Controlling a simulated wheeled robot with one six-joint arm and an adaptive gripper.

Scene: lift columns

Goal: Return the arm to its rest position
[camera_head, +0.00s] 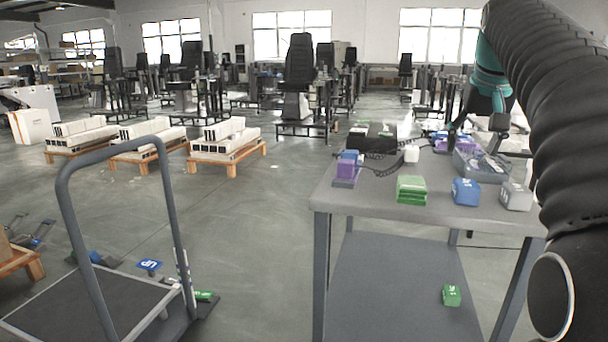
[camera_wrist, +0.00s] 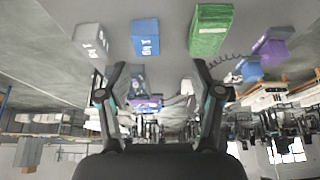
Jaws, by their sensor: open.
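My arm comes in from the right side of the head view, its black ribbed sleeve in front and a teal joint beyond. My gripper (camera_head: 476,126) hangs at the far right part of the table (camera_head: 385,208), partly hard to make out against the things behind it. In the wrist view my gripper (camera_wrist: 160,78) shows two black fingers spread wide apart with nothing held between them. That view is upside down, with the tabletop at the top.
A grey bin (camera_head: 490,174) is behind. A cart (camera_head: 80,300) stands left; open floor lies between.

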